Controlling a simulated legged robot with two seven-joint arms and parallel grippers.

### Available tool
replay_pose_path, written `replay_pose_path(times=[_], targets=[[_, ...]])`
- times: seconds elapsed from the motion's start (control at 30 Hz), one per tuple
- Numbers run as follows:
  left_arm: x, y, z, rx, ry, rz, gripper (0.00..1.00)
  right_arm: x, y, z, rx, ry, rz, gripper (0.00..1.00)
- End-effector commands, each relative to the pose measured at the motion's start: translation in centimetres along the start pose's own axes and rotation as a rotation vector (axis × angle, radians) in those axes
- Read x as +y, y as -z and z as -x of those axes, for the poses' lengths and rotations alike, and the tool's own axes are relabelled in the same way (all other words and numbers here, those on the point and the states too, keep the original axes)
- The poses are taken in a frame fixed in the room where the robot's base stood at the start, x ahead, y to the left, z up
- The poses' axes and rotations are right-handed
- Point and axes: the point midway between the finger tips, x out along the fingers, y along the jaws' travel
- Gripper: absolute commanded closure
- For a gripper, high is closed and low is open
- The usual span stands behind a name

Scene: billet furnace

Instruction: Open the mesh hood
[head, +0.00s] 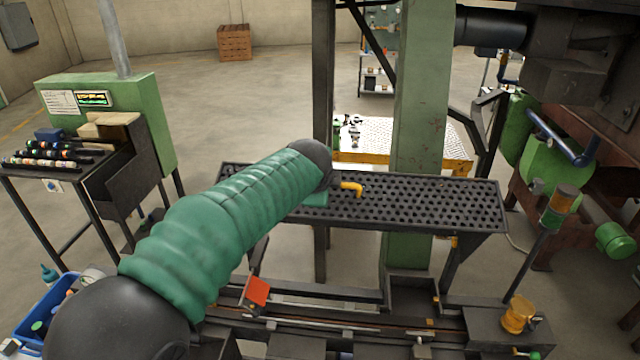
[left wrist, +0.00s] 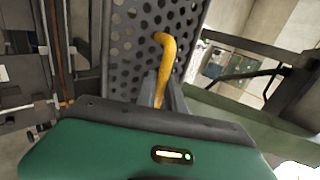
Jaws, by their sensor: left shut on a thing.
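The mesh hood (head: 430,205) is a long dark perforated panel across the middle of the head view. Its face slopes gently toward me, and it spans a black post and a green column. In the left wrist view the hood (left wrist: 135,45) fills the upper middle. A bent yellow handle (head: 352,187) sticks out at the hood; it also shows in the left wrist view (left wrist: 166,60). My left gripper (left wrist: 163,92) is shut on the yellow handle. In the head view my green-sleeved arm hides most of that gripper and the hood's left part. My right gripper is out of view.
A green cabinet (head: 140,110) and a rack of coloured rolls (head: 50,155) stand at left. A green column (head: 420,100) rises behind the hood. A signal lamp post (head: 545,230) stands at right.

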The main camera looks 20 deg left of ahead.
Motion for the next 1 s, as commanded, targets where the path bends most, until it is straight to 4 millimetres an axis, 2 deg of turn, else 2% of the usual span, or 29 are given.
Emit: replay_pose_path(times=[0.03, 0.1, 0.37, 0.47, 0.57, 0.8, 1.0], targets=[[0.2, 0.1, -0.1, 0.001, -0.005, 0.002, 0.86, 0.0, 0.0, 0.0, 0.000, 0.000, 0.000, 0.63], [0.2, 0.1, -0.1, 0.002, -0.004, 0.001, 0.79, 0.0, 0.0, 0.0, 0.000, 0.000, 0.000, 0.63], [0.2, 0.2, 0.0, 0.003, -0.003, 0.000, 0.79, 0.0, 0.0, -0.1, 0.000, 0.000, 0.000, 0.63], [0.2, 0.2, 0.8, 0.004, 0.000, 0.001, 0.79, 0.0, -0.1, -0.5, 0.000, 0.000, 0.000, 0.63], [0.3, 0.1, 2.8, 0.004, 0.004, 0.001, 0.79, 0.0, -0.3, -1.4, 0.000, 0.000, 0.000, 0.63], [0.3, 0.0, 10.1, 0.005, 0.009, 0.002, 0.79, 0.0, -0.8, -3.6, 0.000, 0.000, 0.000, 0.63], [0.2, -0.1, 14.9, 0.004, 0.005, 0.002, 0.79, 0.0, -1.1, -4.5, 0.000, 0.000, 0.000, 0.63]])
